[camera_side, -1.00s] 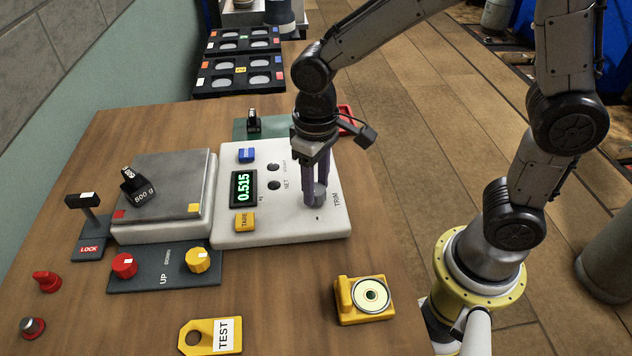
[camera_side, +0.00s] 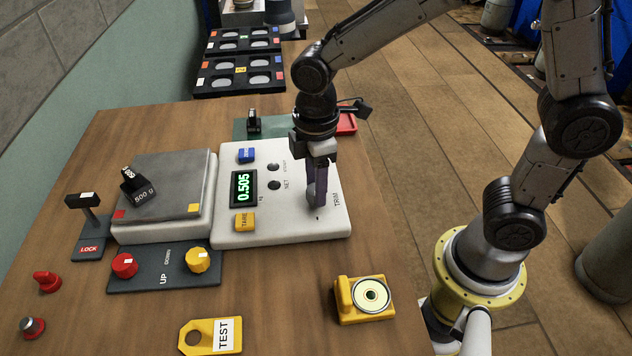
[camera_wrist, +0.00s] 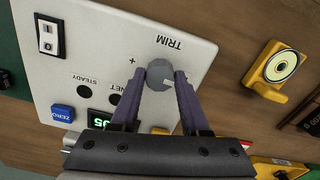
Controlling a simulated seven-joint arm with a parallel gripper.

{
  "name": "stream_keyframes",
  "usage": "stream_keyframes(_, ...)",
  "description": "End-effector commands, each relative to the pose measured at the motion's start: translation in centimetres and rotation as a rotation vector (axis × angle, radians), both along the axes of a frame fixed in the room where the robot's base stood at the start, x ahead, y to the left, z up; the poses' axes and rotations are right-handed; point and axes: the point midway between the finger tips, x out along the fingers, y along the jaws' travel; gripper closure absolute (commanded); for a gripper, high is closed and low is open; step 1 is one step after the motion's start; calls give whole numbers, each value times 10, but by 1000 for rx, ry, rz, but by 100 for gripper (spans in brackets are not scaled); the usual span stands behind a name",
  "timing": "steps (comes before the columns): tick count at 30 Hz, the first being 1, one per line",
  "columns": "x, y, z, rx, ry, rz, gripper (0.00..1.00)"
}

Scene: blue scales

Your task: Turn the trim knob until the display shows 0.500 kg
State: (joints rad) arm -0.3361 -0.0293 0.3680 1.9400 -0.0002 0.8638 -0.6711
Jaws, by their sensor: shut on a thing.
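My gripper (camera_side: 321,193) points down over the right part of the white scale console (camera_side: 285,229). Its purple fingers are shut on the trim knob, which they mostly hide in the side view. In the wrist view the grey trim knob (camera_wrist: 158,77) sits between the two fingertips (camera_wrist: 162,80), beside the word TRIM. The green display (camera_side: 243,187) reads 0.505 in the side view; the wrist view shows only part of the display (camera_wrist: 103,121). A dark 500 g weight (camera_side: 138,186) stands on the grey weighing plate (camera_side: 172,168).
The blue ZERO button (camera_side: 247,155) and yellow TARE button (camera_side: 245,221) flank the display. A panel with red (camera_side: 124,265) and yellow (camera_side: 199,260) knobs lies in front. A yellow block with a round disc (camera_side: 364,299) and a TEST tag (camera_side: 211,336) lie nearer.

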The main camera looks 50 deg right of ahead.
Motion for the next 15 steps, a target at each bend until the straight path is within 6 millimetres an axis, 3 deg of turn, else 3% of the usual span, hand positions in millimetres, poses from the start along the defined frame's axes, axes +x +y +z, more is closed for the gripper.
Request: stream_keyframes(15, 1, 1, 2, 2, -6, 205, 100)
